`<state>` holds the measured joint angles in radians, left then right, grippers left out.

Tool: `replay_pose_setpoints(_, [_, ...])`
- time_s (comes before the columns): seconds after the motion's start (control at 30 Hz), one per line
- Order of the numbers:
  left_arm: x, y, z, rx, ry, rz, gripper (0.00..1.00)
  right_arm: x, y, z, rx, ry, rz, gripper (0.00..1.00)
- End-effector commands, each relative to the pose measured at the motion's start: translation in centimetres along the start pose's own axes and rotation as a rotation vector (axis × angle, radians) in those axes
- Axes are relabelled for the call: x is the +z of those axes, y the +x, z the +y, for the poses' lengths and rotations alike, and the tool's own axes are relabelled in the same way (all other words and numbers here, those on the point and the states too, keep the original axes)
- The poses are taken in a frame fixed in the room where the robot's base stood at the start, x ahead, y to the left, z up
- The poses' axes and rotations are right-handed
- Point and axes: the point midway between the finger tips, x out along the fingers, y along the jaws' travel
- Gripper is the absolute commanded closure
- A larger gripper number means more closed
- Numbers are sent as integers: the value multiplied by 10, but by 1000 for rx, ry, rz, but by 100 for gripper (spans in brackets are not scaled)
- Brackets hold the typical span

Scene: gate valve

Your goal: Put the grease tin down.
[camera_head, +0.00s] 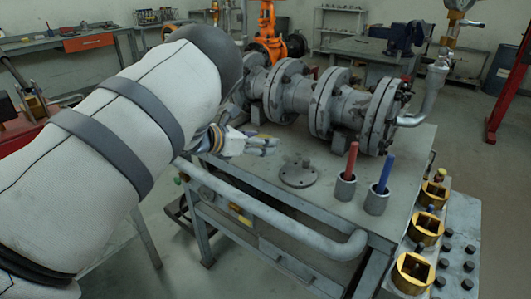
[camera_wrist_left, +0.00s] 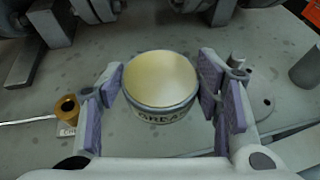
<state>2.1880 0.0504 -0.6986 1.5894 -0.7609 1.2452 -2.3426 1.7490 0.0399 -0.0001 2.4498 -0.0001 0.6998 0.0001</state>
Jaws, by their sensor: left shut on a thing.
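The grease tin (camera_wrist_left: 160,82) is a short round tin with a plain yellowish lid and a label partly reading "GREA". It sits upright between the purple finger pads of my left gripper (camera_wrist_left: 160,88) in the left wrist view, and the gripper is shut on it. In the head view my left gripper (camera_head: 262,147) is over the near left part of the grey worktable (camera_head: 310,192). The tin is not clearly visible there. I cannot tell whether its base touches the tabletop. My right gripper is not in view.
A round flange (camera_head: 298,173) lies right of the gripper. Cups with a red tool (camera_head: 351,160) and a blue tool (camera_head: 385,173) stand farther right. The large valve (camera_head: 320,98) fills the table's back.

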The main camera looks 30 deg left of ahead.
Motion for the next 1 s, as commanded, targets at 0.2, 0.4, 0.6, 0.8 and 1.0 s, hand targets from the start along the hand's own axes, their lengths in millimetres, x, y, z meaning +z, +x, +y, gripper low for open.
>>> replay_pose_setpoints(0.2, [-17,17,8,-1,0,-3,77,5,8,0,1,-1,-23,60])
replay_pose_setpoints(0.4, [-31,23,8,1,3,-10,77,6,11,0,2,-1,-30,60])
replay_pose_setpoints(0.6, [-33,23,7,1,3,-9,77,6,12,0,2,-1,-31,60])
replay_pose_setpoints(0.8, [-34,24,7,0,3,-8,22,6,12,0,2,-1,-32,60])
replay_pose_setpoints(1.0, [-34,24,7,1,3,-9,22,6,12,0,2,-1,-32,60])
